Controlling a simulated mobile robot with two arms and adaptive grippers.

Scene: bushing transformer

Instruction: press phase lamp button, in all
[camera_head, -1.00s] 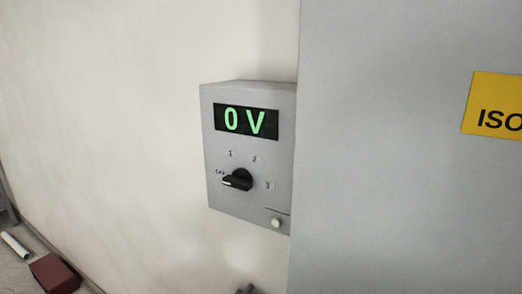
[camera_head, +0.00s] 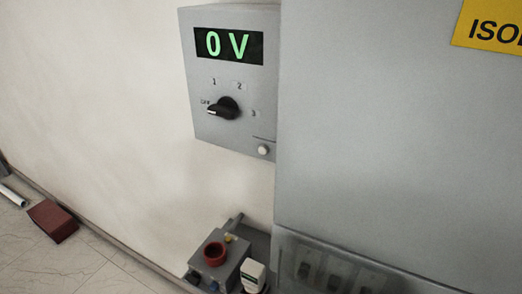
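A grey control box (camera_head: 205,134) is fixed at the wall beside a large grey cabinet. Its display (camera_head: 228,46) reads "0 V" in green. Below the display is a black rotary knob (camera_head: 224,108) with marks 1, 2 and 3 around it; its pointer is turned to the left, toward a small label. A small round whitish button (camera_head: 263,150) is at the box's lower right corner, under a short dark line. Any lettering that names the button is too small to read. Neither of my grippers is in view.
The large grey cabinet (camera_head: 380,150) fills the right, with a yellow sign (camera_head: 490,26) and dark switches (camera_head: 335,270) low down. A grey box with a red ring (camera_head: 215,254) stands below. A dark red block (camera_head: 52,220) and white tube (camera_head: 12,195) lie on the floor.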

